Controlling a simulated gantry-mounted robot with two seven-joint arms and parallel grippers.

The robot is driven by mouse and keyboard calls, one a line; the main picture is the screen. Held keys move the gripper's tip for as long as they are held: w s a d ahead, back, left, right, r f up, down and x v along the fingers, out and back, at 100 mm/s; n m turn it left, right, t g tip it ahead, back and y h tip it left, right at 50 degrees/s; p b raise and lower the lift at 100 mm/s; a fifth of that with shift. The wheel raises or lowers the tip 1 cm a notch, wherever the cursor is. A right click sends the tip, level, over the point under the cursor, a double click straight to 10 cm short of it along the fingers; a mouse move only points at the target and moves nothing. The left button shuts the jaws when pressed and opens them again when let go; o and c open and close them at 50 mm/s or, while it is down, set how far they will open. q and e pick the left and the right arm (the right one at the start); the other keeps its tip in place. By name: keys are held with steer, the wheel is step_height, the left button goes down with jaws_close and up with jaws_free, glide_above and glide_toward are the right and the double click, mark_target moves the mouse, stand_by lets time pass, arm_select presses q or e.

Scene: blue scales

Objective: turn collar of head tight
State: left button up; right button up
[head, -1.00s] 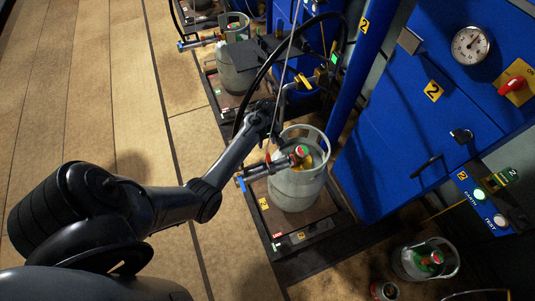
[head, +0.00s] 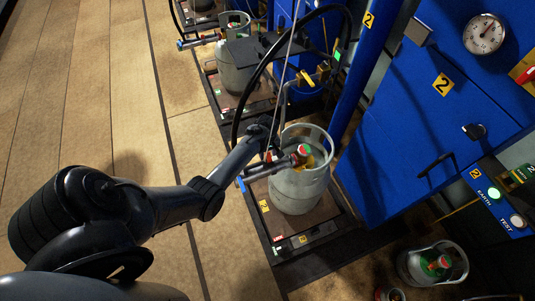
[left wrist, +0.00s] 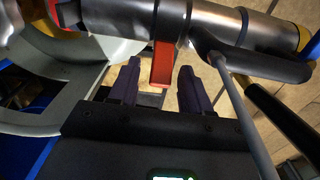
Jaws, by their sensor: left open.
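A grey gas cylinder (head: 297,192) stands upright on a scale platform (head: 330,229). The filling head, a metal tube (head: 264,168), lies sideways against its valve, which has a red and green top (head: 303,151). In the left wrist view the metal head (left wrist: 235,25) crosses the top, with a red tab (left wrist: 162,66) hanging down from its collar region. My left gripper (left wrist: 159,86) is open, its two dark fingers on either side of the tab with gaps showing. In the head view my left gripper (head: 272,149) is small and partly hidden beside the tube. My right gripper is out of view.
A black hose (head: 245,105) arches over the scale, near a yellow valve handle (head: 307,79). A blue cabinet (head: 400,140) stands right of the cylinder. Another cylinder (head: 235,75) stands behind, and one (head: 432,263) at lower right. Wooden floor at left is clear.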

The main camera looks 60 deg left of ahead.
arm_select(q)
jaws_close()
steer(key=shift+s+d+r+y+p, duration=0.2)
steer(key=shift+r+y+p, duration=0.2)
steer(key=shift+p, duration=0.7)
steer(key=shift+w+d+y+p, duration=0.15)
steer(key=shift+y+p, duration=0.15)
steer(key=shift+p, duration=0.05)
steer(key=shift+f, duration=0.15)
jaws_free()
